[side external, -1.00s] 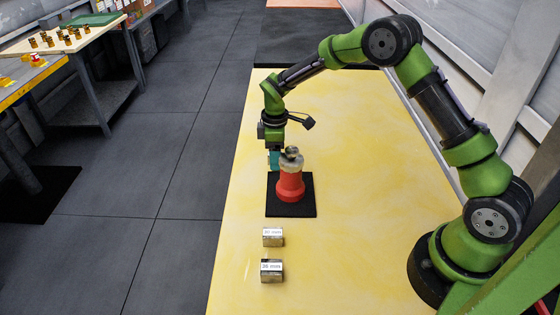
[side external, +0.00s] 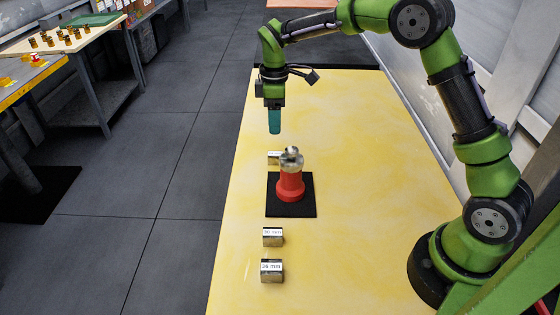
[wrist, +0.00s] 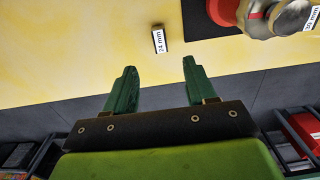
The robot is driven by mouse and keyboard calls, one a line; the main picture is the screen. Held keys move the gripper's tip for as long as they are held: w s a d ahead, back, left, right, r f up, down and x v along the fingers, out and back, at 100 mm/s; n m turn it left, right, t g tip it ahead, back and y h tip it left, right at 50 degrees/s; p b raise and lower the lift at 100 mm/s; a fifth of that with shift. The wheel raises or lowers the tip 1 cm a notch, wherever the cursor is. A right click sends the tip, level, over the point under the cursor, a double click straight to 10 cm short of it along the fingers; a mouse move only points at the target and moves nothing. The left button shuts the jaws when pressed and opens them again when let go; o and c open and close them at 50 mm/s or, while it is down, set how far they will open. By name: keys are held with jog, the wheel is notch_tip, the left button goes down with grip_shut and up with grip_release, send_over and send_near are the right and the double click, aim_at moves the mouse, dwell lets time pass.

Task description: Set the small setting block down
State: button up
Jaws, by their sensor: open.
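The small setting block (side external: 273,158) is a small metal block lying on the yellow table just behind the black mat, left of the red stand's top in the side view. In the wrist view the block (wrist: 159,40) shows its white label, reading 24 mm. My gripper (side external: 274,128) hangs above and behind the block, clear of it. In the wrist view my gripper (wrist: 158,65) has its two green fingers wide apart with nothing between them; the block lies beyond the fingertips.
A red stand (side external: 290,187) with a metal top sits on a black mat (side external: 292,210). Two larger labelled blocks, a middle one (side external: 273,237) and a 36 mm one (side external: 271,271), stand nearer the camera. The table's right side is clear.

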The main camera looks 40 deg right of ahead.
jog(key=s+a+r+m+t+y, duration=0.15)
jog(key=s+r+m+t, duration=0.35)
jog(key=s+r, duration=0.8)
jog(key=s+a+m+t, duration=0.1)
jog(key=s+m+t, duration=0.1)
jog(key=s+m, duration=0.6)
jog(key=s+f, duration=0.1)
jog(key=s, duration=0.4)
jog(key=shift+s, duration=0.35)
jog(key=shift+r+y, duration=0.1)
jog(key=shift+y, duration=0.15)
